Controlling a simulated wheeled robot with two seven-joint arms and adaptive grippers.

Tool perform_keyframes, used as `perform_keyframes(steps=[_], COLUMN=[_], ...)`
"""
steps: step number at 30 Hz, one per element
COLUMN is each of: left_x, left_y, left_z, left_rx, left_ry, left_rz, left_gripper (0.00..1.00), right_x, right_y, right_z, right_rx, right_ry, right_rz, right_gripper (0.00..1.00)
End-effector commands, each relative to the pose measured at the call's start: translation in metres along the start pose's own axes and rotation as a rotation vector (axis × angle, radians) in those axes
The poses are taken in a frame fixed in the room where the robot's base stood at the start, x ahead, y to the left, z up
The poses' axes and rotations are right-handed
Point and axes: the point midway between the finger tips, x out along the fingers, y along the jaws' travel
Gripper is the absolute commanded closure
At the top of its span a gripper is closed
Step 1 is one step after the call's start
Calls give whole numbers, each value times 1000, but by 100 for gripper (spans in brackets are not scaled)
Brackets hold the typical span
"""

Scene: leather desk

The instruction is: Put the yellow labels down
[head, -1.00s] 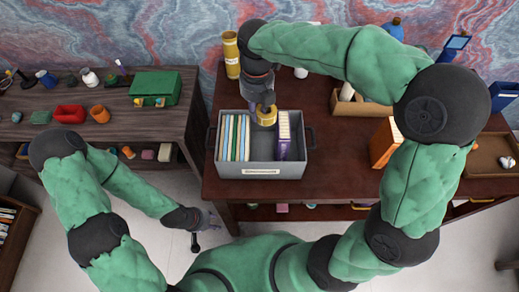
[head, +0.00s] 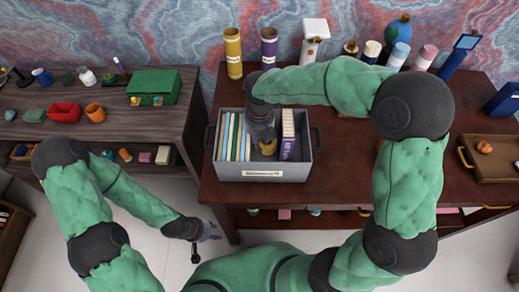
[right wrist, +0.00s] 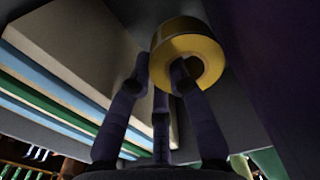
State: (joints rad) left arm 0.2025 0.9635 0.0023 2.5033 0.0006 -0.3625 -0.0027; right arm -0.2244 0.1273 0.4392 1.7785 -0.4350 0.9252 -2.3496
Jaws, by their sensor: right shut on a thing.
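The yellow labels are a roll (head: 269,148), low inside the grey bin (head: 262,174) in the head view, in the gap between the upright books. My right gripper (head: 264,136) reaches down into the bin and is shut on the roll. In the right wrist view the roll (right wrist: 205,45) shows its ring face, with a finger of the right gripper (right wrist: 162,68) at its hole. Whether the roll touches the bin floor is hidden. My left gripper (head: 212,232) is empty, over the floor left of the desk; its jaw opening is too small to make out.
Pale, blue and green books (head: 233,137) stand at the bin's left. A purple and white book (head: 288,135) stands at its right. Yellow (head: 233,53) and purple (head: 269,48) cylinders stand behind. A wooden tray (head: 493,170) lies far right.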

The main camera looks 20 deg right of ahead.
Motion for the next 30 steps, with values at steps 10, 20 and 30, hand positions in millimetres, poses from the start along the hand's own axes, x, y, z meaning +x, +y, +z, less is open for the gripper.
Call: perform_keyframes(steps=[10, 20, 30], left_x=[20, 18, 18], left_y=[-7, -6, -6], left_z=[-1, -1, -1], left_rx=[0, 0, 0], left_ry=[0, 0, 0], left_rz=[0, 0, 0], left_gripper=[60, 60, 60], right_x=[45, 47, 47], right_y=[0, 0, 0], right_z=[0, 0, 0], right_rx=[0, 0, 0], right_ry=[1, 1, 1], right_rz=[0, -1, 0], right_gripper=[100, 100, 71])
